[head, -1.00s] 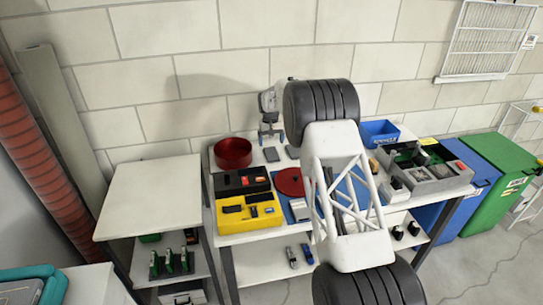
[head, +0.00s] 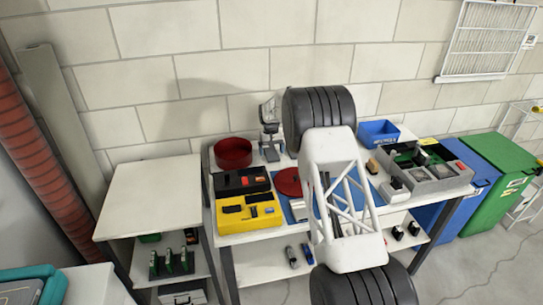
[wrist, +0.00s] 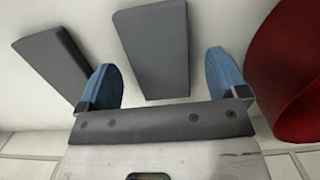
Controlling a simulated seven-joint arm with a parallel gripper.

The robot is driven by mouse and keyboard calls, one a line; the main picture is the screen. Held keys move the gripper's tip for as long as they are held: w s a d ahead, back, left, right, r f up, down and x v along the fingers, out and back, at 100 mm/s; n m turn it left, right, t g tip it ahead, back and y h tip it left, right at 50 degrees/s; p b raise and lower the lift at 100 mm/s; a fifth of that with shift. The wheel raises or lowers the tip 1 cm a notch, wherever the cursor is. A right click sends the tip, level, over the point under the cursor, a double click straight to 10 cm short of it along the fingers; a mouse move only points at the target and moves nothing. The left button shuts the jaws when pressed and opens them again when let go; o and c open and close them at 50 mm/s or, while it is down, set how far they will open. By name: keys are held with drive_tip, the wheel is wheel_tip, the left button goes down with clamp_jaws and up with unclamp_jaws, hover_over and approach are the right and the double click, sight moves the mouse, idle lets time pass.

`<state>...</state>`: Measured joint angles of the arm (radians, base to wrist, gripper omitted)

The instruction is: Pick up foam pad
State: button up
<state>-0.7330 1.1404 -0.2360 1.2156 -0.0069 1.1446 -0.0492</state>
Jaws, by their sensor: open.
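Two flat dark grey pads show in the wrist view. One grey pad (wrist: 152,48) lies ahead of and between my gripper's fingertips; the other grey pad (wrist: 55,58) lies left of the left finger. I take these as foam pads. In the head view a grey pad (head: 272,154) lies on the white tabletop just below my gripper (head: 270,142). My gripper, also in the wrist view (wrist: 163,78), is open with blue fingers apart and nothing held. My arm may hide the second pad in the head view.
A red bowl (head: 233,153) stands left of my gripper and close to its right finger in the wrist view. A yellow case (head: 248,213), a blue bin (head: 378,133) and a grey organiser (head: 445,175) occupy the table. The wall is close behind.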

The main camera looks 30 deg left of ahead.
drive_tip(key=shift+f, duration=0.35)
idle(0.3)
drive_tip(key=c, duration=1)
